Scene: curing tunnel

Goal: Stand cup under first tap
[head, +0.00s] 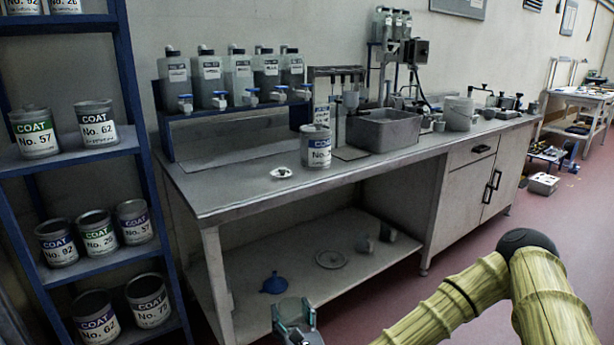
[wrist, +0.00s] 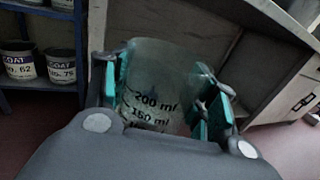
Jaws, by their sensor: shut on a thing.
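My gripper (head: 293,318) is low in front of the bench, in the bottom middle of the head view. It is shut on a clear measuring cup, with teal pads on both sides of it. The cup (wrist: 155,95) fills the middle of the wrist view, with 200 ml and 150 ml marks; I see no liquid in it. Several taps with blue handles stand in a row below grey bottles on a blue rack at the left of the bench. The leftmost tap (head: 185,103) is nearest the shelf unit. The bench top under the taps is bare.
The bench (head: 225,195) holds a white coat can (head: 316,147), a small white dish (head: 281,172) and a grey basin (head: 383,130). A blue funnel (head: 274,283) lies on its lower shelf. A blue shelf unit (head: 90,168) with coat cans stands left.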

